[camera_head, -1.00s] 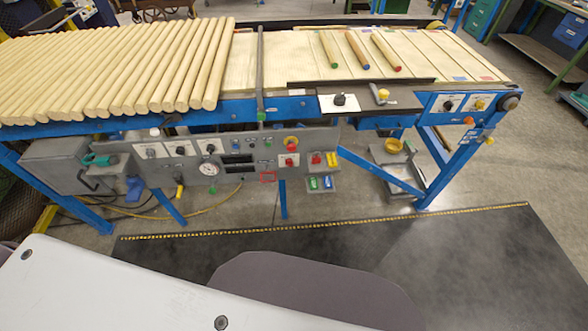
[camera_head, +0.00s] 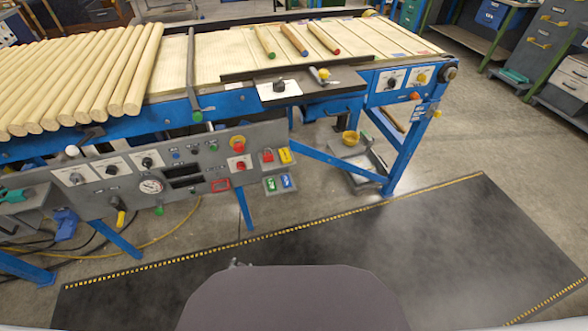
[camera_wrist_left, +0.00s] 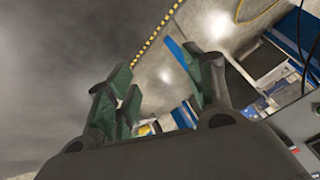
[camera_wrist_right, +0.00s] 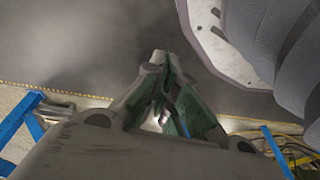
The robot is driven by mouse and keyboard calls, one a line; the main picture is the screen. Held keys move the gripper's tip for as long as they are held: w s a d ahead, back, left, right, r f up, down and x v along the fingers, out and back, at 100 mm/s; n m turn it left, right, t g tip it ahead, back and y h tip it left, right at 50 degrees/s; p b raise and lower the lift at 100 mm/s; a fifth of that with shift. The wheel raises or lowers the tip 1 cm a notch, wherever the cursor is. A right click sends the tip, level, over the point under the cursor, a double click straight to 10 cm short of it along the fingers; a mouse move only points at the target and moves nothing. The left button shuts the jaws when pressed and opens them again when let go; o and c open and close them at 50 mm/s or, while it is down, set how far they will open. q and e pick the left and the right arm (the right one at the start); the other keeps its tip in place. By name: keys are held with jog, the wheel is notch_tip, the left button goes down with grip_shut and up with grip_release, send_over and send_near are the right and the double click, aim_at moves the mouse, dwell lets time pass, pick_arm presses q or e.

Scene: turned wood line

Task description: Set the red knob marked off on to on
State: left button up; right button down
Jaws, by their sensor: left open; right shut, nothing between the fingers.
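A red knob (camera_head: 240,166) sits on a white plate at the right part of the grey control panel (camera_head: 125,196), below a red and yellow push button (camera_head: 238,143). Its marking is too small to read, and I cannot tell which way it is set. My left gripper (camera_wrist_left: 158,88) is open, with its green-padded fingers apart and nothing between them. My right gripper (camera_wrist_right: 163,62) is shut and empty, over the floor. Both grippers are away from the knob; neither is clearly visible in the head view.
Several black knobs on white plates (camera_head: 112,166) and a gauge (camera_head: 150,186) share the panel. Wooden rods (camera_head: 90,75) lie on the blue-framed conveyor above. A dark mat (camera_head: 300,240) covers clear floor in front.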

aim_at(241, 169)
pick_arm(q)
jog(key=w+d+r+t+y+b, duration=0.1)
jog(key=w+d+r+t+b, duration=0.15)
jog(key=w+r+b, duration=0.35)
jog(key=w+d+r+t+b, duration=0.1)
jog(key=w+r+t+b, duration=0.3)
jog(key=w, duration=0.5)
jog(key=w+d+r+n+t+y+b, duration=0.1)
jog(key=r+b, duration=0.6)
jog(key=r, duration=0.8)
jog(key=shift+w+r+n+t+y+b, duration=0.35)
jog(key=shift+w+n+t+y, duration=0.45)
jog(key=shift+w+n+t, duration=0.5)
pick_arm(e)
jog(key=w+a+r, duration=0.1)
jog(key=w+r, duration=0.1)
jog(key=r, duration=0.5)
jog(key=w+a+r+t+y, duration=0.1)
jog(key=w+a+r, duration=0.1)
jog(key=r, duration=0.5)
jog(key=shift+w+a+r, duration=0.15)
jog(key=shift+w+a, duration=0.15)
jog(key=shift+w, duration=0.45)
pick_arm(q)
jog(key=shift+w, duration=0.45)
